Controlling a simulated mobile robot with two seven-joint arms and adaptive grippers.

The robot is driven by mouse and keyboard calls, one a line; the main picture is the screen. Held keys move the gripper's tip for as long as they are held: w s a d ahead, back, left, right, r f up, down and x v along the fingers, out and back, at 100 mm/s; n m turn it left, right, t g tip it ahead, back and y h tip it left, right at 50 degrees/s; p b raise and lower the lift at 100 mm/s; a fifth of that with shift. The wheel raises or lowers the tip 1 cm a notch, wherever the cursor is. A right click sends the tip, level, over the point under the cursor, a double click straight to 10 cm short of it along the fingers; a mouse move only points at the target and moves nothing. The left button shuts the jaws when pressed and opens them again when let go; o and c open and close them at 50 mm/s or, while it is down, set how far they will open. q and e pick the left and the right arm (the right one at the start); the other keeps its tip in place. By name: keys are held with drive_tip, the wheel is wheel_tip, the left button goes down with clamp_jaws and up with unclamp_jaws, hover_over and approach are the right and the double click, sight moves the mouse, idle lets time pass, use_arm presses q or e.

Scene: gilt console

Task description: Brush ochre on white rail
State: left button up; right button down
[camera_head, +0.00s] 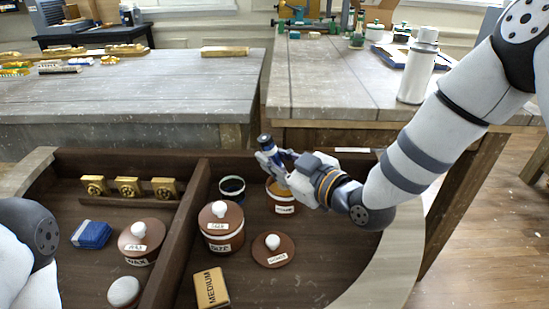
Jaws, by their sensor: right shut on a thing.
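My right gripper (280,168) is shut on an upright blue and dark handle, apparently the brush (265,142). It is at the far side of the tray, right above the ochre pot (284,206). The pot is open, with ochre colour inside and a white label. The gripper partly hides the pot's mouth, and I cannot see the bristles or whether they touch the paint. A brown lid with a white knob (273,252) lies in front of the pot. I cannot make out the white rail for sure. My left gripper is out of view; only its arm shows at lower left.
The dark wooden tray (200,175) also holds a lidded pot marked size (221,230), a dark open jar (232,188), a medium box (211,289), a wax pot (141,241), a blue block (91,235) and gold ornaments (128,187). Worktables stand behind.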

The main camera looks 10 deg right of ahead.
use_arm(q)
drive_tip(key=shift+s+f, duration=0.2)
use_arm(e)
drive_tip(key=shift+f, duration=0.65)
idle(0.5)
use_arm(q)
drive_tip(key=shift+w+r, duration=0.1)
use_arm(e)
drive_tip(key=shift+f, duration=0.1)
idle(0.9)
drive_tip(key=shift+r+p, duration=1.45)
drive_tip(key=shift+r, duration=2.25)
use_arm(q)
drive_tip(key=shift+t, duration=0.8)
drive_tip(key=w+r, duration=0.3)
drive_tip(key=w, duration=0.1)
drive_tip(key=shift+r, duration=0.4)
use_arm(e)
drive_tip(key=shift+f, duration=0.1)
